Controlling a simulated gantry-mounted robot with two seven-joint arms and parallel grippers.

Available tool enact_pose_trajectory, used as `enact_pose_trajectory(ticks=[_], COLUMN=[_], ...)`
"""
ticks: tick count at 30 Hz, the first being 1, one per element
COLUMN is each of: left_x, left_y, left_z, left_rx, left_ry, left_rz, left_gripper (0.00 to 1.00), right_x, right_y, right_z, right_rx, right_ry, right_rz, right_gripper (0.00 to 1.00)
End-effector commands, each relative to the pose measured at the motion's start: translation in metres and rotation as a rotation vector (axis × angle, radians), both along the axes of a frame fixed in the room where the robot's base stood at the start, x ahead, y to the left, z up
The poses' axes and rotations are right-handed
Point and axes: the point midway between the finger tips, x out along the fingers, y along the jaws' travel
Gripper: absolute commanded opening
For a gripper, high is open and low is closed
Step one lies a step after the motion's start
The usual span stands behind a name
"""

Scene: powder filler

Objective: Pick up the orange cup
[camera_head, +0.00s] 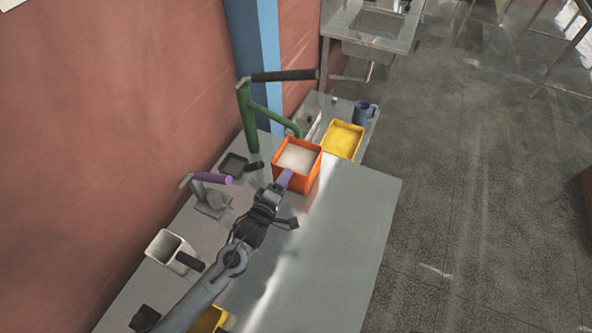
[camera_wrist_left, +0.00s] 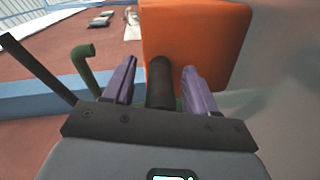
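The orange cup (camera_head: 297,170) is a square-sided container holding white powder, standing on the grey table near its far end. In the left wrist view the orange cup (camera_wrist_left: 195,40) fills the upper middle, with its black handle (camera_wrist_left: 160,85) pointing toward me. My left gripper (camera_head: 285,180) is at the near side of the cup. In the left wrist view my left gripper (camera_wrist_left: 160,82) is open, with one purple finger on each side of the handle and gaps showing between fingers and handle. In the head view my gripper hides the handle. My right gripper is not in view.
A green post with a dark lever (camera_head: 247,115) stands just behind the cup. A grey device with a purple handle (camera_head: 211,178) and a pale scoop (camera_head: 172,250) are to the left. A yellow tray (camera_head: 343,139) lies beyond. The table's right side is clear.

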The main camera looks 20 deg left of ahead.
Motion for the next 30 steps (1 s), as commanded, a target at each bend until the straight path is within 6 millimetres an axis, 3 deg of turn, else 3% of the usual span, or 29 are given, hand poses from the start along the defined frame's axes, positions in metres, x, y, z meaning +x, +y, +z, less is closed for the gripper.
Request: enact_pose_trajectory(ticks=[1, 11, 23, 30], left_x=[0.0, 0.0, 0.0, 0.0], left_y=[0.0, 0.0, 0.0, -0.001], left_z=[0.0, 0.0, 0.005, 0.029], left_rx=[0.0, 0.0, -0.002, -0.004], left_ry=[0.0, 0.0, -0.003, -0.005], left_rz=[0.0, 0.0, 0.001, 0.0], left_gripper=[0.51, 0.0, 0.0, 0.0], right_x=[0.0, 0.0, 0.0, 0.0], right_y=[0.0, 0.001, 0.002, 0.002], right_z=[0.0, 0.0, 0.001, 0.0], right_rx=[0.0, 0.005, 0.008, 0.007], right_ry=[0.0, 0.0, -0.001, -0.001], right_rz=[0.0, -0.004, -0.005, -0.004], right_gripper=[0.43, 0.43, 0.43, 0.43])
